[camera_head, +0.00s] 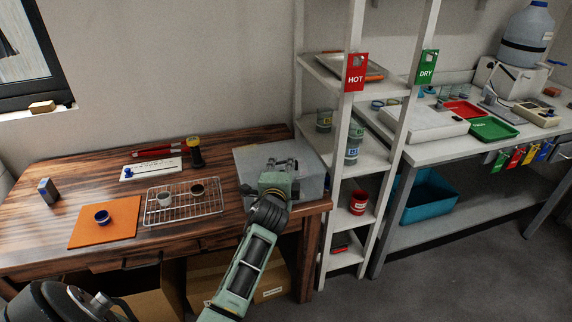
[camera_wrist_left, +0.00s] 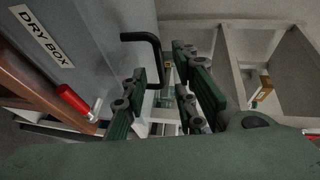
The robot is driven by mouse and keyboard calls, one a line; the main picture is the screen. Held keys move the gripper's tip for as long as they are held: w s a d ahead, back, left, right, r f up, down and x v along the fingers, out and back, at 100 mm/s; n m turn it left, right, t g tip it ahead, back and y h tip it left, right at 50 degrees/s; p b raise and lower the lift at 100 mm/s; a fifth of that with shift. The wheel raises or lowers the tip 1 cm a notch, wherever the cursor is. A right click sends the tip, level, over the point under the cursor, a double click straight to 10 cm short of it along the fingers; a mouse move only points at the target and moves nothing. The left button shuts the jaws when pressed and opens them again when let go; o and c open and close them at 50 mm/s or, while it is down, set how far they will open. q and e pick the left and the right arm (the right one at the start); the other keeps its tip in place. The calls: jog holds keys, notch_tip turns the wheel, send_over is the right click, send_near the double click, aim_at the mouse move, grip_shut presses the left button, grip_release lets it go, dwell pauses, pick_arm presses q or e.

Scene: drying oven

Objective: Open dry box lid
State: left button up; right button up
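The dry box (camera_head: 255,162) is a grey box at the right end of the wooden table. In the left wrist view, its grey surface (camera_wrist_left: 95,40) with a "DRY BOX" label fills the upper left. A black bent handle (camera_wrist_left: 151,42) stands out from that surface. My left gripper (camera_head: 284,166) is over the box's right part in the head view. In the left wrist view, the fingers of my left gripper (camera_wrist_left: 168,97) are apart, with the handle's lower part between them; contact cannot be told. The lid seam is not clear. My right gripper is not in view.
A white shelf (camera_head: 343,155) stands close to the box's right side. On the wooden table (camera_head: 60,165) are an orange mat (camera_head: 92,232), a wire rack (camera_head: 205,205) with small cups, and a dark cylinder (camera_head: 195,155). A red object (camera_wrist_left: 75,100) shows near the box.

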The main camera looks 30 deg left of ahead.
aim_at(283, 163)
pick_arm(q)
jog(key=shift+x, duration=1.5)
grip_shut()
